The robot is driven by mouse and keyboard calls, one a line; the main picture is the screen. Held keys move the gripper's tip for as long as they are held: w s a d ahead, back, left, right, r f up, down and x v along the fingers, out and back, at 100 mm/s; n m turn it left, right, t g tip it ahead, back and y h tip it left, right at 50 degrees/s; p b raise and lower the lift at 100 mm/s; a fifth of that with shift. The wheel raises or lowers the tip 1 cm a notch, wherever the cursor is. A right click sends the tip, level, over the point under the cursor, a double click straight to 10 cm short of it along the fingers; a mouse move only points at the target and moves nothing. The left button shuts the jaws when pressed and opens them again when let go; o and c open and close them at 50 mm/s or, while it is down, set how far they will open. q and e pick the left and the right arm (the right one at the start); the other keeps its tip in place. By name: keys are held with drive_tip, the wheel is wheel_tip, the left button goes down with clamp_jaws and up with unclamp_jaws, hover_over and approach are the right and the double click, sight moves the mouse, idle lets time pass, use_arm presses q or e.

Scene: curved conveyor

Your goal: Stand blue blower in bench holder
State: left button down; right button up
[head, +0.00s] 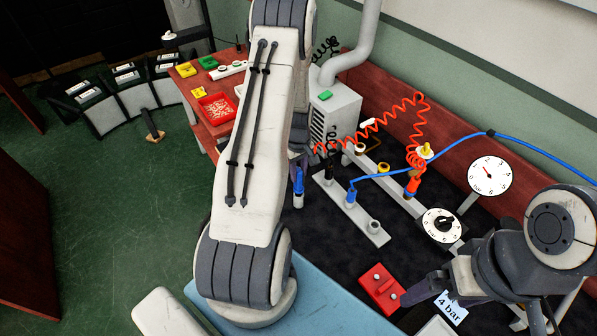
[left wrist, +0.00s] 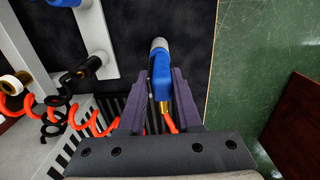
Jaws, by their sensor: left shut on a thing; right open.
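The blue blower (head: 299,181) hangs with its grey nozzle down over the dark bench mat, left of a grey plate. It also shows in the left wrist view (left wrist: 161,72), with a brass end and an orange hose behind. My left gripper (left wrist: 157,100) is shut on it; my arm hides most of this gripper in the head view. The grey plate (head: 359,222) carries a black fitting (head: 329,172), a blue fitting (head: 350,197) and an empty grey round socket (head: 373,227). I cannot tell which is the blower's holder. My right gripper (head: 425,290) is open near a red block.
The red block (head: 380,286) and a "4 bar" card (head: 451,307) lie at the front. Two dials (head: 490,176) (head: 441,225), a coiled orange hose (head: 421,122) and a blue hose (head: 445,153) are at the right. A grey vented box (head: 335,110) stands behind.

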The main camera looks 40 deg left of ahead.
use_arm(q)
drive_tip(key=shift+f+b, duration=0.85)
drive_tip(key=shift+f, duration=0.35)
drive_tip(key=c, duration=0.5)
unclamp_jaws()
wheel_tip(320, 180, up, 11)
drive_tip(key=shift+f+b, duration=0.2)
drive_tip(key=shift+b, duration=0.85)
